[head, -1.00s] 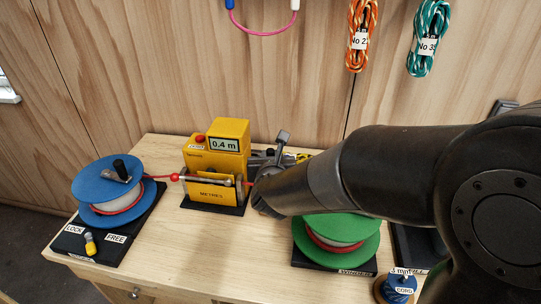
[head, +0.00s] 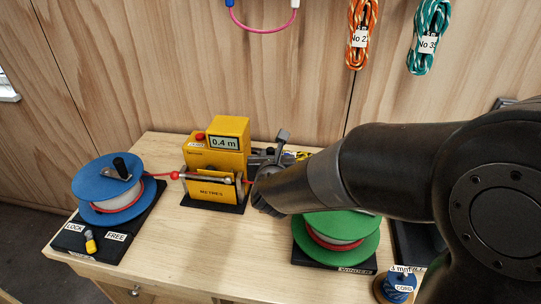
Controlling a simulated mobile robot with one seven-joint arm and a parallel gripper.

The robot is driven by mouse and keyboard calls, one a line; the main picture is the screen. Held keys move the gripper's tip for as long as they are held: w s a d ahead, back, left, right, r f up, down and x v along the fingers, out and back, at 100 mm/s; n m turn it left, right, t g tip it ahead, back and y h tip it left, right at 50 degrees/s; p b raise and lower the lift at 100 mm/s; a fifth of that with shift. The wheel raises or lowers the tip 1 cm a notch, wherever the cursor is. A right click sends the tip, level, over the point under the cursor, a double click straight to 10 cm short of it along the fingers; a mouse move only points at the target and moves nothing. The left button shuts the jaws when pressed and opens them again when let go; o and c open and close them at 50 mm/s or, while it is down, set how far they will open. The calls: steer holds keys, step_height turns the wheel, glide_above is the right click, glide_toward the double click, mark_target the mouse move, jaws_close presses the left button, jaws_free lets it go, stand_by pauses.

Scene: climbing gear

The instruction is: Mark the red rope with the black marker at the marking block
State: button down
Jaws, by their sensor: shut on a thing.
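The red rope (head: 165,176) runs from the blue reel (head: 92,178) at the left through the yellow metre counter (head: 213,165), which reads 0.4 m. It comes out to the right of the counter and passes behind my gripper. My gripper (head: 262,197) is at the counter's right side, seen from behind and low over the table. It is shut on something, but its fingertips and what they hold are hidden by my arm. I cannot make out the black marker or the marking block.
The green winder reel (head: 345,231) stands under my forearm. A grey lever device (head: 281,148) stands behind my gripper. A blue cord spool (head: 398,287) is at the front right. The table's front middle (head: 190,255) is clear. Rope coils (head: 361,38) hang on the wall.

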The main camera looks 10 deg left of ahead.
step_height(320, 180, up, 8)
stand_by(0.8)
stand_by(0.4)
